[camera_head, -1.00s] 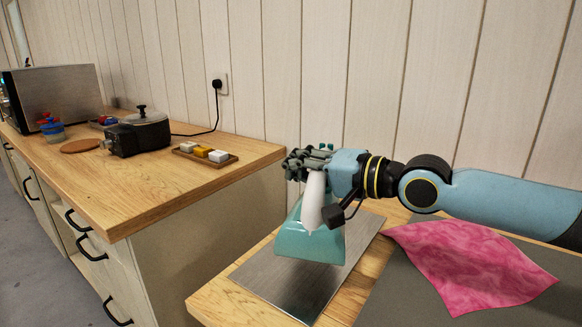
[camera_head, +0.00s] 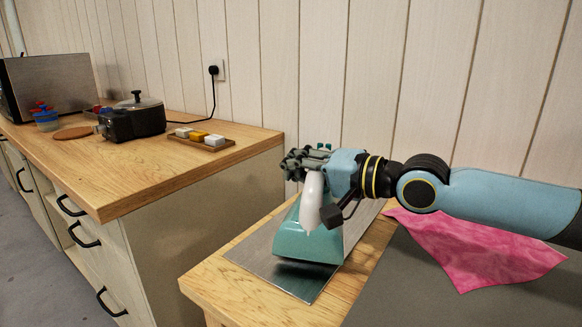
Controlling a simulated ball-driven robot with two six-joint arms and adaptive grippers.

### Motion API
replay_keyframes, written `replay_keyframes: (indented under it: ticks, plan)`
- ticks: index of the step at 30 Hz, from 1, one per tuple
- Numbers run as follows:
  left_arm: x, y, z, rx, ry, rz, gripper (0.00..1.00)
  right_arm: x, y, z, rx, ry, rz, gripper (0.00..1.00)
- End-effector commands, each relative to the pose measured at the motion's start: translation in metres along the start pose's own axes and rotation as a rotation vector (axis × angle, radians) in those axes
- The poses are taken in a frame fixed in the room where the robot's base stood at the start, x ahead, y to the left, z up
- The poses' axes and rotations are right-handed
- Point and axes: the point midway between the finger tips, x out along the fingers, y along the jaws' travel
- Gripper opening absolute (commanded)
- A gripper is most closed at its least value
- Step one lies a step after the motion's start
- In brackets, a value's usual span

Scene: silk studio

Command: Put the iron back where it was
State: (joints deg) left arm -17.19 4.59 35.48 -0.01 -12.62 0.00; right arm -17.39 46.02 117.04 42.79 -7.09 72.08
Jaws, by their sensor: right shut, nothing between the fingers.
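The iron (camera_head: 307,240) has a teal body and a white handle (camera_head: 313,200). It is over the metal plate (camera_head: 252,252) on the near wooden table, with a dark shadow under its lower edge. I cannot tell whether it touches the plate. My right gripper (camera_head: 306,163) is at the top of the handle, its dark fingers shut with nothing between them. The handle partly overlaps the gripper, so the exact contact is hidden. My left gripper is not in view.
A pink cloth (camera_head: 475,250) lies on a grey surface (camera_head: 400,290) right of the plate. The wooden counter (camera_head: 140,180) at left holds a pot (camera_head: 135,120), a tray of small blocks (camera_head: 190,143) and a round brown mat (camera_head: 73,133). The wall stands behind.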

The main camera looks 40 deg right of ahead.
Motion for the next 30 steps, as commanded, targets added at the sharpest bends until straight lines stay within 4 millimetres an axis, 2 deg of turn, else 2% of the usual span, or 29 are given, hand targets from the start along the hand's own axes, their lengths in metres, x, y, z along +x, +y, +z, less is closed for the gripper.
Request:
replay_keyframes:
  ticks: [25, 26, 30]
  plan:
    - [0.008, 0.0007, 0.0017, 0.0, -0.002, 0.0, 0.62, 0.0015, 0.0061, 0.0026, -0.003, 0.001, -0.007, 0.0]
    - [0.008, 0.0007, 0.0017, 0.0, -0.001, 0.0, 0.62, 0.0015, 0.0061, 0.0026, -0.003, 0.001, -0.007, 0.01]
    - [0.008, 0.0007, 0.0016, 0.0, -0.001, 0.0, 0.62, 0.0015, 0.0067, 0.0026, -0.003, 0.001, -0.005, 0.2]
